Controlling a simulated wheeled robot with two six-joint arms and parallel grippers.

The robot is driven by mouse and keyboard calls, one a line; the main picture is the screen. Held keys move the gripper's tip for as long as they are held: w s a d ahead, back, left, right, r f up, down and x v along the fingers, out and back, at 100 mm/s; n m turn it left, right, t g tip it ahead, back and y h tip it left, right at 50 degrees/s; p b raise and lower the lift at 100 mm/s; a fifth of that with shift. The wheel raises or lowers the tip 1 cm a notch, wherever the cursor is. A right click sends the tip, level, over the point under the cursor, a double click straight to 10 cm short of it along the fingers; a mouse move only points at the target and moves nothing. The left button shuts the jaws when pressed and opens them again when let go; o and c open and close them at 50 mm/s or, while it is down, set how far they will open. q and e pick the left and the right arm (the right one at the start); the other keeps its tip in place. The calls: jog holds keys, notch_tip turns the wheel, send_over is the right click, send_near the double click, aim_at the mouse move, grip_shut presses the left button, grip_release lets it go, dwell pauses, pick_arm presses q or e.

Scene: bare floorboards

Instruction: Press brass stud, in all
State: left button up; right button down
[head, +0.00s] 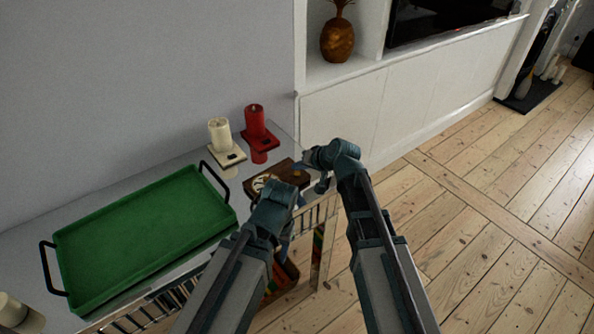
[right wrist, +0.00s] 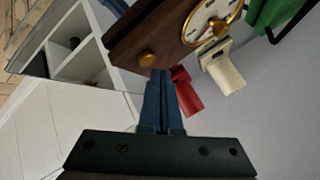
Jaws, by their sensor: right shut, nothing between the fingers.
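A dark wooden box (head: 284,173) with a pale round dial (head: 263,182) lies near the right end of the grey-topped table. The box also shows in the right wrist view (right wrist: 165,30), with the dial (right wrist: 212,18) and a small round brass stud (right wrist: 148,58) on its face. My right gripper (right wrist: 158,72) is shut and empty, its fingertips close to the stud; I cannot tell if they touch. In the head view, my right gripper (head: 301,166) is at the box's right end. My left arm's wrist is in front of the box, and its fingers are mostly hidden.
A green tray (head: 140,240) with black handles fills the table to the left. Open floorboards (head: 480,220) lie to the right.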

aim_at(299, 178)
jog(key=shift+r, duration=0.2)
notch_tip(299, 178, up, 5)
jog(key=p, duration=0.5)
jog(key=shift+f, duration=0.1)
dwell(0.7)
jog(key=s+d+f+n+g+h, duration=0.1)
jog(key=s+g+h, duration=0.1)
jog(key=s, duration=0.6)
jog(key=s+d+f+n+g+h+p, duration=0.1)
jog(key=s+d+f+n+g+h, duration=0.1)
jog(key=s, duration=0.7)
jog(key=s+d+f+n+g+h, duration=0.1)
jog(key=s+d+g+h, duration=0.1)
jog(key=s, duration=0.6)
jog(key=shift+s+d+f+g+h+p, duration=0.35)
jog(key=shift+g+h, duration=0.25)
jog(key=shift+h, duration=0.2)
